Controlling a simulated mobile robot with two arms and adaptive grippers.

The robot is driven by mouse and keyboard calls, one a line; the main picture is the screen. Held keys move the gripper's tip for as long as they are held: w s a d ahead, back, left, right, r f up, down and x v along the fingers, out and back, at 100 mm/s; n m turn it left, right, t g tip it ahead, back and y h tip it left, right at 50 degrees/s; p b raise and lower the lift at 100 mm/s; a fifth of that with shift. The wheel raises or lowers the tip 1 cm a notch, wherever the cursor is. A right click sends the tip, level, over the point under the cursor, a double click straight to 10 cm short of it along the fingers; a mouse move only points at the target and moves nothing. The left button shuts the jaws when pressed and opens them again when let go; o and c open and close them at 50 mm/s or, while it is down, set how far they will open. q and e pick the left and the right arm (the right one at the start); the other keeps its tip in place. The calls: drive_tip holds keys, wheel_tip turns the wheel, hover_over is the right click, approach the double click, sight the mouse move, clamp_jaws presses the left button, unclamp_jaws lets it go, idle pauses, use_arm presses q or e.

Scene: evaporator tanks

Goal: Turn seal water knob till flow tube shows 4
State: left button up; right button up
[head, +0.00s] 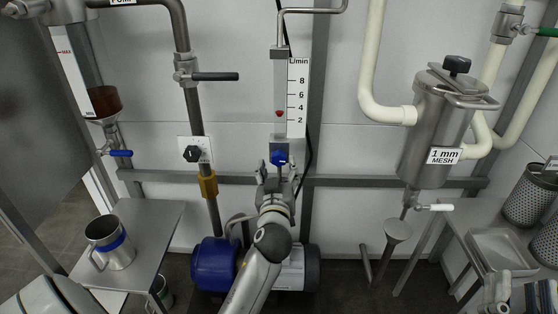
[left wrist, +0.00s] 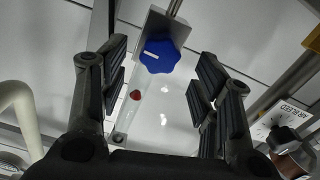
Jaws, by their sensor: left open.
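The blue seal water knob (head: 279,157) sits on a grey block below the flow tube (head: 280,85). The tube's red float (head: 278,113) stands between the 2 and 4 marks of the L/min scale (head: 298,95). My left gripper (head: 275,172) is open just below and in front of the knob. In the left wrist view the knob (left wrist: 160,55) lies between the two open fingers, apart from both, with a white mark on its face. The red float (left wrist: 135,95) also shows there. My right gripper (head: 517,292) is partly in view at the bottom right, its jaw state unclear.
A black knob on a white plate (head: 193,154) and a pipe valve with a dark lever (head: 215,76) are to the left. A steel strainer (head: 435,125) hangs at right. A blue motor pump (head: 213,263) stands below; a metal jug (head: 108,242) is on the left table.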

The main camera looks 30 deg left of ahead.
sight(279, 161)
use_arm(q)
drive_tip(key=shift+x, duration=2.1)
drive_tip(key=c, duration=1)
